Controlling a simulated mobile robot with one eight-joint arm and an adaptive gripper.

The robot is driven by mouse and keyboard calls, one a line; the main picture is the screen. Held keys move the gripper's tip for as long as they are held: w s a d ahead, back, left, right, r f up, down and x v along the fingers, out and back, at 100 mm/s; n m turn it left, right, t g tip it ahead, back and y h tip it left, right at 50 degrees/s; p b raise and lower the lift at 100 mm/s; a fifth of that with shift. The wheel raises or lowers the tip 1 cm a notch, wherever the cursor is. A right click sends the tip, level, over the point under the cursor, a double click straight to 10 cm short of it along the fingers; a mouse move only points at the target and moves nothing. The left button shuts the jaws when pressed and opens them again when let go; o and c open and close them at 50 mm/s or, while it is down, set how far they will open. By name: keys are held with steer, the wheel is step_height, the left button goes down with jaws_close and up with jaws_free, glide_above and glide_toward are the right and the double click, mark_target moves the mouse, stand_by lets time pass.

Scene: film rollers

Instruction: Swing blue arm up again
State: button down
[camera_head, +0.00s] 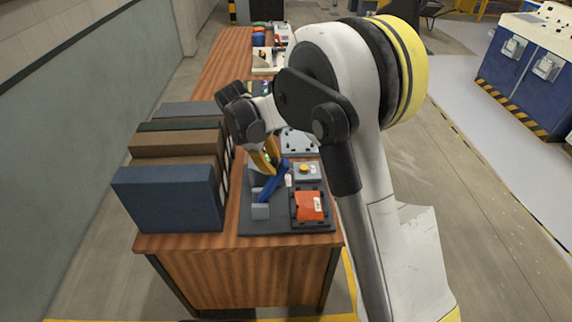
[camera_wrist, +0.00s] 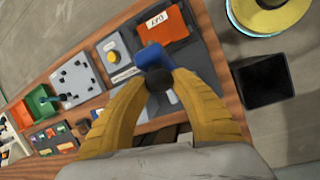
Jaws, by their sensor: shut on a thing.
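The blue arm (camera_head: 272,184) stands tilted up over a dark board (camera_head: 285,228) near the front of the wooden table. In the wrist view, the blue arm (camera_wrist: 153,56) shows just beyond my fingertips, with a dark round knob (camera_wrist: 160,80) at its near end. My gripper (camera_head: 266,160) has yellow fingers and is at the upper end of the arm. In the wrist view, my gripper (camera_wrist: 161,84) is shut around the knob, a finger on each side. The arm's lower end is partly hidden in the wrist view.
An orange labelled block (camera_head: 309,206) and a yellow button (camera_head: 304,168) sit right of the blue arm. Large binders or boxes (camera_head: 168,198) stand close on the left. A peg panel (camera_wrist: 78,78) and a green tray (camera_wrist: 41,101) lie farther along the table.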

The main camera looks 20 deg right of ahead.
steer(key=shift+w+a+r, duration=0.1)
steer(key=shift+w+a, duration=0.1)
steer(key=shift+a, duration=0.65)
steer(key=shift+w+a, duration=0.15)
steer(key=shift+a, duration=0.65)
steer(key=shift+w+a+r, duration=0.1)
steer(key=shift+w+a, duration=0.1)
steer(key=shift+a, duration=0.65)
steer(key=shift+f, duration=0.1)
steer(key=c, duration=1.1)
jaws_free()
steer(key=shift+a, duration=0.1)
steer(key=shift+o, duration=0.2)
steer(key=v, duration=1.2)
